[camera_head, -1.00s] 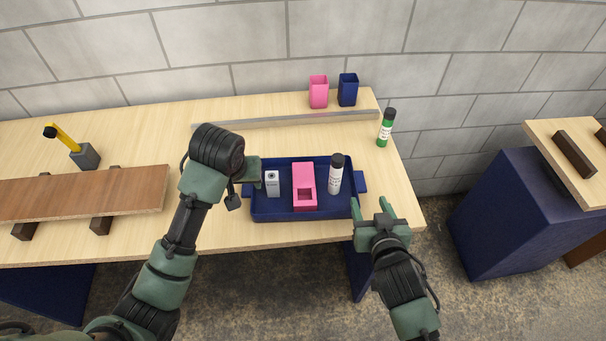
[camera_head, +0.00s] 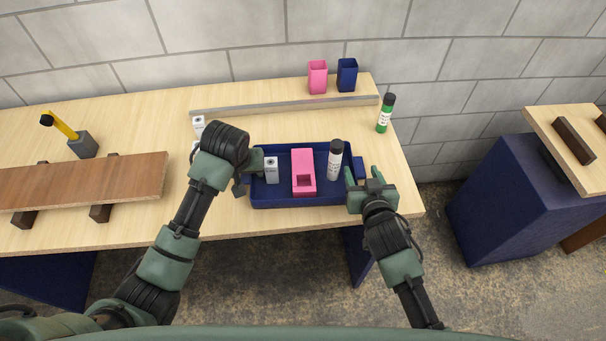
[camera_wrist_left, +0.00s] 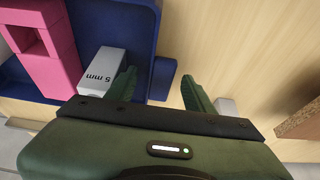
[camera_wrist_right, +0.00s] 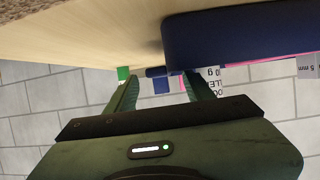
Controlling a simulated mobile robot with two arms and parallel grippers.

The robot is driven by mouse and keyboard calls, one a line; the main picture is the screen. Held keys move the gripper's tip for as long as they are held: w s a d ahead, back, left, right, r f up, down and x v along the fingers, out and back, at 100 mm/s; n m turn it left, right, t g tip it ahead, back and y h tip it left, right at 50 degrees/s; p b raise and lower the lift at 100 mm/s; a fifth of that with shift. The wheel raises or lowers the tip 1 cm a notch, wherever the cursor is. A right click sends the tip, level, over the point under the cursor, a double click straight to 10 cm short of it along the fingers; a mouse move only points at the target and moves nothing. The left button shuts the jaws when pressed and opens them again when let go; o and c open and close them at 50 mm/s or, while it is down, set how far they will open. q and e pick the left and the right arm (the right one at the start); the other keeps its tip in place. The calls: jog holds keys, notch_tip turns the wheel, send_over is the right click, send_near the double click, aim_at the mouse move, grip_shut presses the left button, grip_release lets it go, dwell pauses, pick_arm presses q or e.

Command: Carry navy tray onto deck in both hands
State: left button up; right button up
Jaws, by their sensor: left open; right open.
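The navy tray (camera_head: 290,201) sits on the wooden table near its front edge. It holds a small white box (camera_head: 271,172), a pink block with a square opening (camera_head: 303,170) and a white bottle with a black cap (camera_head: 335,162). My left gripper (camera_head: 257,162) is open at the tray's left end; in the left wrist view the tray's handle (camera_wrist_left: 163,78) shows between its fingers. My right gripper (camera_head: 364,177) is open just in front of the right handle (camera_head: 359,163). A brown board (camera_head: 80,181) lies raised on dark blocks at the left; whether it is the deck is unclear.
A separate table with dark bars (camera_head: 573,141) is beyond a gap.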

pick_arm(q)
jog(key=shift+w+f, duration=0.25)
jog(key=shift+f, duration=0.35)
pick_arm(e)
jog(key=shift+w+f, duration=0.25)
jog(key=shift+w, duration=0.4)
pick_arm(q)
grip_shut()
pick_arm(e)
grip_shut()
pick_arm(q)
jog(key=shift+r, duration=0.1)
pick_arm(e)
jog(key=shift+r, duration=0.15)
